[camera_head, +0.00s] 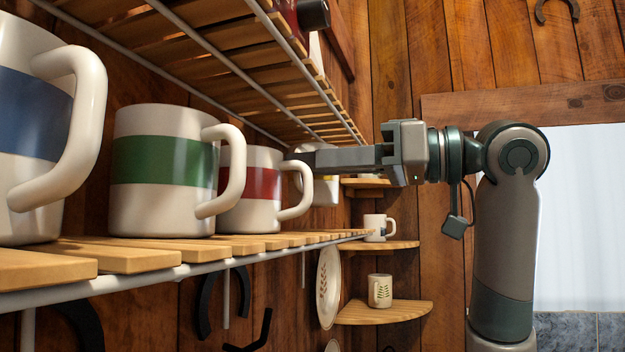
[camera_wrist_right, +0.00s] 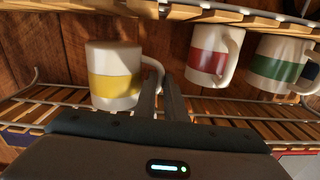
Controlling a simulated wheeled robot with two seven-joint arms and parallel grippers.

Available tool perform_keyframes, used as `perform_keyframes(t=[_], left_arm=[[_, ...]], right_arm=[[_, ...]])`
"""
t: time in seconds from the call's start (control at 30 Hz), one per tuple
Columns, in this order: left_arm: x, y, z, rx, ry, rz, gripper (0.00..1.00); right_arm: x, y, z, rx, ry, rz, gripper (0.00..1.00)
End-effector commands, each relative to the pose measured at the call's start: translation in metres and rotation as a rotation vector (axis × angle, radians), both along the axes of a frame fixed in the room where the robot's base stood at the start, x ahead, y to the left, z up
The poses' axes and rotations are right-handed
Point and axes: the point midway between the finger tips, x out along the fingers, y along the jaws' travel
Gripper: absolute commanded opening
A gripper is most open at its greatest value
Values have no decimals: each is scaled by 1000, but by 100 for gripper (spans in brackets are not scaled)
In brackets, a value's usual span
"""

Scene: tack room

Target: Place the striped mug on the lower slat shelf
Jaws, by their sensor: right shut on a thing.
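The yellow-striped white mug (camera_wrist_right: 113,80) is at the far end of the lower slat shelf (camera_head: 110,257), upright or nearly so. In the head view this mug (camera_head: 325,192) is partly hidden by the red-striped mug and my gripper. My right gripper (camera_head: 300,155) reaches in from the right, shut on the mug's handle; its fingers (camera_wrist_right: 168,88) also show in the wrist view. The mug's base is at or close to the slats (camera_wrist_right: 50,112); I cannot tell if it touches. My left gripper is not in view.
White mugs with red (camera_head: 262,185), green (camera_head: 165,165) and blue (camera_head: 35,115) stripes stand in a row on the lower shelf. An upper slat shelf (camera_head: 225,42) hangs above. Corner shelves (camera_head: 385,312) with small cups are beyond. A plate (camera_head: 328,287) is below.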

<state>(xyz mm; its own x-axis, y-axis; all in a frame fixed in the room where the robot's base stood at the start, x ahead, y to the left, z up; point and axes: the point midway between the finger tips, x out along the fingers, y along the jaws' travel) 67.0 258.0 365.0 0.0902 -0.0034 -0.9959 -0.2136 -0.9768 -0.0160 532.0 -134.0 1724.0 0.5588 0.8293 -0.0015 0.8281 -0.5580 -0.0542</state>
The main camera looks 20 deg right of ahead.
Motion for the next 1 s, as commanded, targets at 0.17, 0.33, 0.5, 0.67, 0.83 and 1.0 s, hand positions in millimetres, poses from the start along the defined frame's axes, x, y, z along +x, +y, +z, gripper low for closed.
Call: perform_keyframes(t=[0.17,0.33,0.5,0.67,0.83,1.0], left_arm=[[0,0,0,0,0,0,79],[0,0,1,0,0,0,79],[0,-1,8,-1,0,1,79],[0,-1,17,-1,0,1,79],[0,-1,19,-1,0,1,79],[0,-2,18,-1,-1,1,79]], right_arm=[[0,0,0,1,-2,0,0],[0,0,-1,0,-1,0,0],[0,0,-10,1,-1,1,0],[0,0,-25,-1,0,2,0],[0,0,-34,0,0,2,0],[0,0,-35,0,-1,1,0]])
